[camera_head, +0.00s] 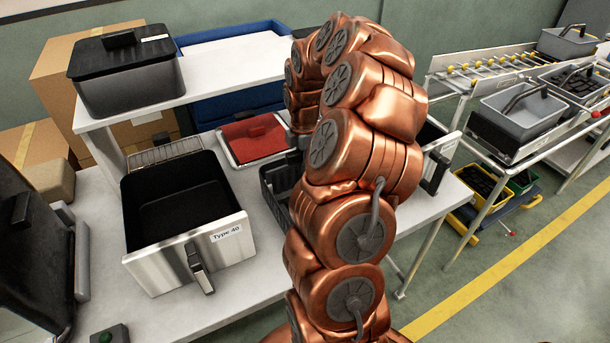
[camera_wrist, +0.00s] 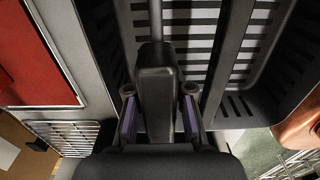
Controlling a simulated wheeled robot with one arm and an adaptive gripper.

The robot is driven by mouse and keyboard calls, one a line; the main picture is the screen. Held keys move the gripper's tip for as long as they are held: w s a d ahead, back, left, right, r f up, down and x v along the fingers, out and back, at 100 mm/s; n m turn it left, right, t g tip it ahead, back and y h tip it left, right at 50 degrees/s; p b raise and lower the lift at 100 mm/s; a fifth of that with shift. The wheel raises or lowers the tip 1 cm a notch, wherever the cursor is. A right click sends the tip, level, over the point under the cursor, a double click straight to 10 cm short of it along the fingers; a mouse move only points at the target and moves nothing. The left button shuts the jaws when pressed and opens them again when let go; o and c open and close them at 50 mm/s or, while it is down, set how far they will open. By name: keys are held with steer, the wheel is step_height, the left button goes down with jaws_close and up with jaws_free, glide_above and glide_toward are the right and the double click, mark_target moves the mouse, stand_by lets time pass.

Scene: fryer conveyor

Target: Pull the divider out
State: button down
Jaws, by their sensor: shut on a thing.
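In the wrist view, the two purple-padded fingers of my gripper (camera_wrist: 158,112) stand on either side of a dark upright handle block (camera_wrist: 155,68), shut on it. The block appears to be the divider's grip; the rest of the divider is largely hidden by it and the gripper. Behind lies a dark slotted basket (camera_wrist: 240,45); I cannot tell how deep the divider sits in it. In the head view, the black basket (camera_head: 274,190) is on the white table, partly hidden by my copper arm, which also hides the gripper's fingertips and the divider.
A fryer drawer labelled Type 40 (camera_head: 215,245) stands left of the basket. A red-topped panel (camera_head: 254,138) lies behind it. A dark lidded container (camera_head: 125,75) sits on the raised shelf. A conveyor (camera_head: 500,72) with grey baskets is at the right.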

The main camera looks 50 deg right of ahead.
steer(key=shift+r+p, duration=1.25)
steer(key=shift+r, duration=2.85)
steer(key=shift+r+p, duration=0.45)
steer(key=shift+r, duration=1.05)
